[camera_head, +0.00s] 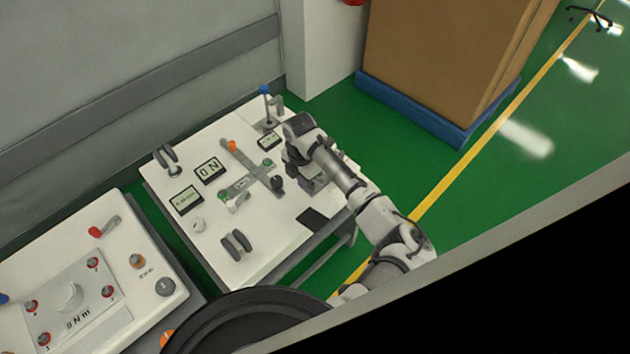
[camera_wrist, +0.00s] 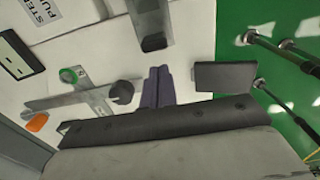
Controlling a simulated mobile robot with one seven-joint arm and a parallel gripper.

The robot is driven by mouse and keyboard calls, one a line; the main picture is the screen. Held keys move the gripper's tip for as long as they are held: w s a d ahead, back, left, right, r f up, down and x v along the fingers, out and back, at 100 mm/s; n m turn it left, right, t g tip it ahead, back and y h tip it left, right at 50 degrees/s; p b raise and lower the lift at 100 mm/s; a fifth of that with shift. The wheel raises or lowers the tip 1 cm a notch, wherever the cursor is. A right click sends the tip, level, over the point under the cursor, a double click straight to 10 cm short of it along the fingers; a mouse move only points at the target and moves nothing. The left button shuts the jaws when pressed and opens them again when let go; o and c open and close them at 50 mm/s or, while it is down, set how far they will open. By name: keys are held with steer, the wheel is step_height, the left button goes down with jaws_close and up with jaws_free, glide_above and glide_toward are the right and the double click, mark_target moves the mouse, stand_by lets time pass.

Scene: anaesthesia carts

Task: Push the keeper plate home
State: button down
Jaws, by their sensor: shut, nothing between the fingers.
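A flat grey plate (camera_head: 258,166) with a crossbar lies on the white cart top; I take it as the keeper plate, though no label confirms this. It also shows in the wrist view (camera_wrist: 95,104). A dark round knob (camera_wrist: 122,92) stands at its right end, and a green ring (camera_wrist: 68,75) lies beside its left part. My gripper (camera_wrist: 158,74) is shut and empty, its dark fingers side by side just right of the knob with a narrow gap seen between them. In the head view, my wrist is over the cart's right side and the fingertips cannot be made out.
A grey bracket (camera_wrist: 148,18) with a dark end lies beyond my fingers, and a dark rectangle (camera_wrist: 225,76) is to their right. Another cart (camera_head: 130,235) stands at left; boxes (camera_head: 440,60) stand behind.

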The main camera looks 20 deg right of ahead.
steer(key=shift+f+b, duration=1.4)
steer(key=shift+f, duration=0.9)
steer(key=shift+d, duration=0.2)
